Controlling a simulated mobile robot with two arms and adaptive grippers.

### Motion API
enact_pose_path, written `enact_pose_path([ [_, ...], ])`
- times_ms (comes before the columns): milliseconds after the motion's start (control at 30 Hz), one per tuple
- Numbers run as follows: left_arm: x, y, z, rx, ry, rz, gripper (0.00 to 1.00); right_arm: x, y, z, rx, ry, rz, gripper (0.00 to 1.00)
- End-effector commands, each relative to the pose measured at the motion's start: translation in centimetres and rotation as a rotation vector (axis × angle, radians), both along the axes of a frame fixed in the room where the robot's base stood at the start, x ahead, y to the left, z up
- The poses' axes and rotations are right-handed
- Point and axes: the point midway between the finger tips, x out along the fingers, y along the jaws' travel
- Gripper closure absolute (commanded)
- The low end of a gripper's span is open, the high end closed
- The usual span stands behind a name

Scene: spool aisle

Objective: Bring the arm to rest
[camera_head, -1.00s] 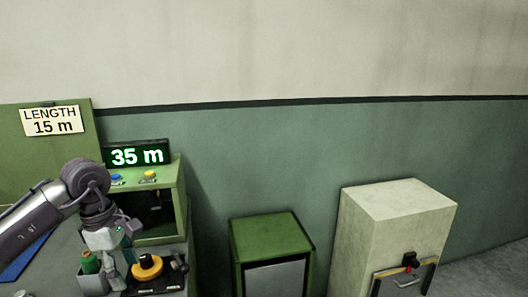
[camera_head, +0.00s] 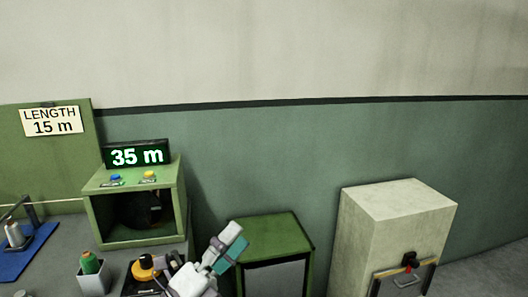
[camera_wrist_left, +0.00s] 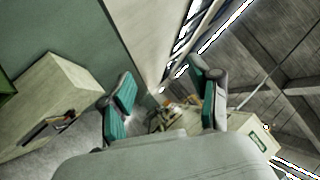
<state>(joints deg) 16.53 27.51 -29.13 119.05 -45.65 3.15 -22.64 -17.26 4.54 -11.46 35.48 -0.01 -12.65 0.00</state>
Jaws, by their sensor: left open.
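My left gripper (camera_head: 231,249) is low in the head view, tilted up and to the right, in front of the green cabinet. In the left wrist view, its two teal-padded fingers (camera_wrist_left: 160,100) stand wide apart with nothing between them. The gripper is open and empty, clear of the bench things. My right gripper is in neither view.
A green machine box (camera_head: 135,240) with blue and yellow buttons stands under a display (camera_head: 136,154) reading 35 m. A sign (camera_head: 52,121) reads LENGTH 15 m. A green spool (camera_head: 89,263) sits in a grey cup. A green cabinet (camera_head: 272,233) and beige cabinet (camera_head: 395,215) stand right.

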Motion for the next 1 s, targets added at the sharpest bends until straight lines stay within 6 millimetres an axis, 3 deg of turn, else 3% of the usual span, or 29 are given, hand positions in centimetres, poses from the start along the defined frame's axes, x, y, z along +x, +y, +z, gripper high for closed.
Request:
enact_pose_path([
  [133,1.2,7.2,-7.0,-0.434,0.507,0.257,0.38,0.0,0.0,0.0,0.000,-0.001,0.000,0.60],
  [233,-0.4,11.1,-13.4,-0.652,0.815,0.421,0.38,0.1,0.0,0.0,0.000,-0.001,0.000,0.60],
  [400,-6.8,14.6,-23.4,-0.911,1.263,0.673,0.38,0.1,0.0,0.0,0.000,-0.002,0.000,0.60],
  [500,-10.8,15.3,-27.1,-0.999,1.450,0.788,0.38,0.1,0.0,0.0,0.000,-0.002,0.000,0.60],
  [700,-17.5,15.6,-31.3,-1.098,1.710,0.955,0.38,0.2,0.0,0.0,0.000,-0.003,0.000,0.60],
  [1000,-25.8,15.1,-34.3,-1.168,1.991,1.154,0.38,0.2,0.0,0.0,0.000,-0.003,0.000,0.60],
])
